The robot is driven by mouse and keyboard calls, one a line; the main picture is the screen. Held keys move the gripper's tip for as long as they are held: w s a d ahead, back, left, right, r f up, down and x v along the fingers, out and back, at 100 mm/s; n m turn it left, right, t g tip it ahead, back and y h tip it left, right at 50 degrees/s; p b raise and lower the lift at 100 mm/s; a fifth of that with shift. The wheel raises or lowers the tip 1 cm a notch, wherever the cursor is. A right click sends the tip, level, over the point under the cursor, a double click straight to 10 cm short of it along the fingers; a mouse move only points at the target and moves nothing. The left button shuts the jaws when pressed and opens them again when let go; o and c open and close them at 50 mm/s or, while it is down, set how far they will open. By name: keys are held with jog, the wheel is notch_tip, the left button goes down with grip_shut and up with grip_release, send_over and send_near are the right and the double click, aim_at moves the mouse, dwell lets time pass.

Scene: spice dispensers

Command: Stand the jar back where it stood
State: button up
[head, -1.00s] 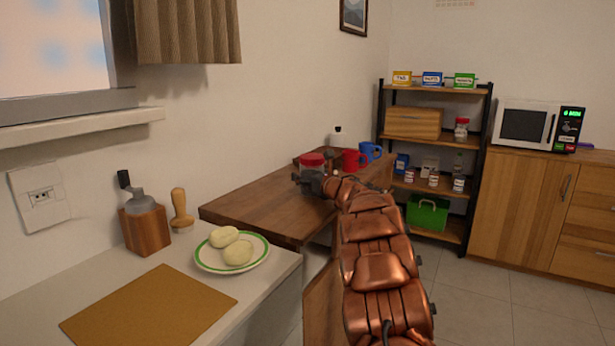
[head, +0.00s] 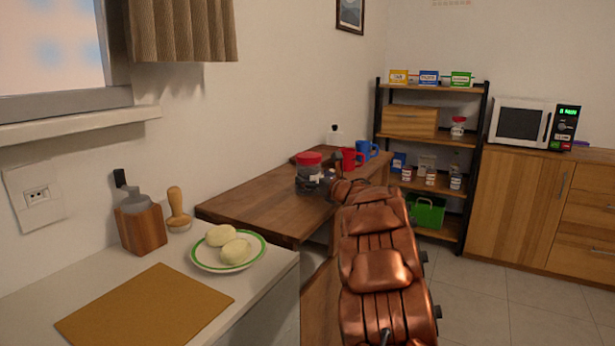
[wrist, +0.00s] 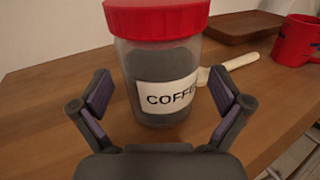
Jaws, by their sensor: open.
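The jar (wrist: 158,75) has a red lid, a clear body with dark contents and a white label that reads "COFFE", its end cut off. It stands upright on the brown wooden table (wrist: 55,95). In the head view the jar (head: 308,172) is near the middle of that table (head: 250,205). My gripper (wrist: 168,88) is open, one finger on each side of the jar's front and apart from it. In the head view the gripper (head: 328,182) is partly hidden by my arm and sits just right of the jar.
A white-handled utensil (wrist: 232,66) lies behind the jar. A red mug (wrist: 296,42) and a wooden tray (wrist: 240,27) are farther back. A blue mug (head: 366,149) stands beside the red one. The table's left part is clear. Shelves (head: 432,140) stand beyond.

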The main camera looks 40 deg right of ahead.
jog(key=shift+s+a, duration=0.2)
jog(key=shift+s, duration=0.95)
jog(key=shift+s+a, duration=0.2)
jog(key=shift+s, duration=0.9)
jog(key=shift+s+a, duration=0.2)
jog(key=shift+s, duration=0.95)
jog(key=shift+w+r, duration=0.1)
jog(key=shift+r, duration=0.25)
notch_tip(320, 180, up, 7)
jog(key=a+m+g+h+p, duration=0.35)
jog(key=m+p, duration=0.25)
jog(key=m, duration=0.3)
jog(key=s+a+r+m+g+h+p, duration=0.25)
jog(key=a+m+g+p, duration=0.2)
jog(key=a+m, duration=0.4)
jog(key=s+a+f+m+g+y+p, duration=0.25)
jog(key=s+a+m+p, duration=0.3)
jog(key=s+a, duration=0.45)
jog(key=s+a+f+m+g+y+p, duration=0.1)
jog(key=s+a+m+g+y+p, duration=0.3)
jog(key=s+a+m, duration=0.65)
jog(key=s+a+g+y+p, duration=0.2)
jog(key=s+a+g+p, duration=0.3)
jog(key=s+a, duration=1.1)
jog(key=shift+a+r+y+p, duration=0.35)
jog(key=shift+a+r+p, duration=0.1)
jog(key=shift+a, duration=0.35)
